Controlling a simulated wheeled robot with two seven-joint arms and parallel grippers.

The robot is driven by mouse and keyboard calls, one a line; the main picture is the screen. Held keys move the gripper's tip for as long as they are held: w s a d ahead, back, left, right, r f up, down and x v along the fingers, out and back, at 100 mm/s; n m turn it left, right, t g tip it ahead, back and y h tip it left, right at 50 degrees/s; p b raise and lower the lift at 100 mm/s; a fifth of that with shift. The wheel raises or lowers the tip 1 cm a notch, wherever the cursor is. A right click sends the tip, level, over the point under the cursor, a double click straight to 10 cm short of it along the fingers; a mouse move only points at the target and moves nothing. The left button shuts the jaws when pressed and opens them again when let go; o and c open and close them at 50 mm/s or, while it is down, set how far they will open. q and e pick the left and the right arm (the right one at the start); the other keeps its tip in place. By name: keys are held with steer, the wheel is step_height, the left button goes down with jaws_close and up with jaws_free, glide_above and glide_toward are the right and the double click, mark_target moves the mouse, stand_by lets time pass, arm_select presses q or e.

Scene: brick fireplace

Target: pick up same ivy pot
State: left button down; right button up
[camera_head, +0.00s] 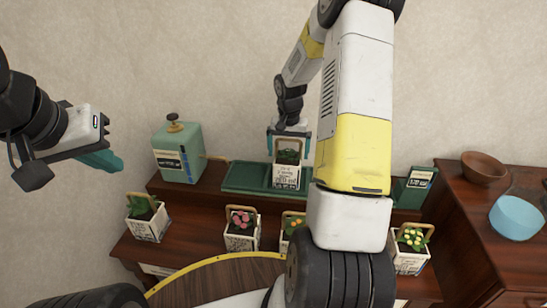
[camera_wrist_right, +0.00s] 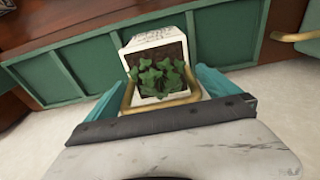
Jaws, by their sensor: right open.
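A white lettered pot with green ivy leaves and a brass handle (camera_head: 287,178) stands on the green tray (camera_head: 245,178) at the back. In the right wrist view the ivy pot (camera_wrist_right: 158,72) lies between the teal fingers, its handle close to the palm. My right gripper (camera_head: 289,142) is open around the pot's upper part; I cannot tell whether a finger touches it. A similar leafy pot (camera_head: 147,227) stands at the left on the lower shelf. My left gripper (camera_head: 108,160) hangs empty at the left; its finger gap is not clear.
A pink-flowered pot (camera_head: 241,234), an orange-dotted pot (camera_head: 291,226) and a yellow-flowered pot (camera_head: 410,252) line the lower shelf. A green box (camera_head: 178,152) stands left of the tray. Bowls (camera_head: 484,168) sit on the right cabinet. My right arm hides part of the shelf.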

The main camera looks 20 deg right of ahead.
steer(key=shift+f, duration=0.1)
steer(key=shift+c, duration=0.2)
steer(key=c, duration=1.9)
